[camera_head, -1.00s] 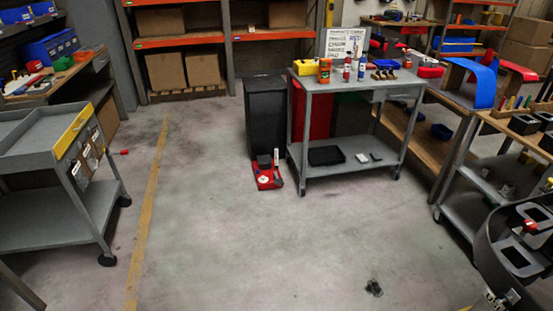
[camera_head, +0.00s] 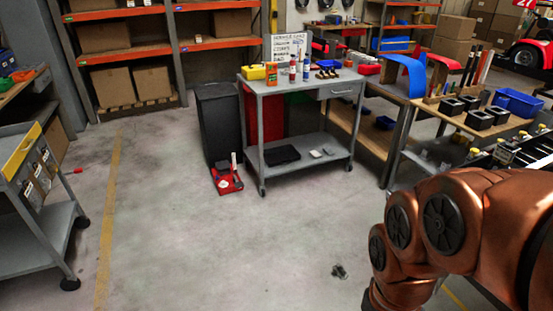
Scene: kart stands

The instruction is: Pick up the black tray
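A flat black tray (camera_head: 283,155) lies on the lower shelf of the grey wheeled cart (camera_head: 262,166) in the middle of the view. Two small light-coloured items (camera_head: 321,153) lie to its right on the same shelf. My copper-coloured arm fills the lower right of the picture, well apart from the cart. My gripper is not in view.
A black bin (camera_head: 218,124) and a red floor item (camera_head: 227,178) stand left of the cart. Another grey cart (camera_head: 30,243) is at the left. A workbench (camera_head: 440,120) is at the right. A small dark object (camera_head: 339,271) lies on the otherwise open floor in front.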

